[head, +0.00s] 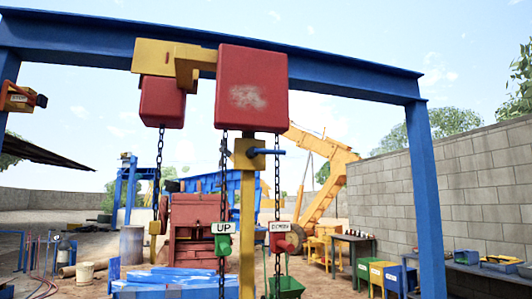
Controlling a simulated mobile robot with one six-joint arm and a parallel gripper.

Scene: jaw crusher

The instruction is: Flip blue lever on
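A blue lever (268,151) sticks out to the right, roughly level, from a small yellow box (242,154). The box sits at the top of a yellow post (247,230), just below the large red hoist block (252,88). I cannot tell from this view whether the lever's position means on or off. My gripper is not in the picture, so its place relative to the lever does not show.
A blue gantry beam (330,72) spans overhead. Chains hang with a green UP control (223,246) and a red control (279,242) near the post. A green wheelbarrow (287,287), blue-topped stack (170,278), tables and a block wall (460,180) stand beyond.

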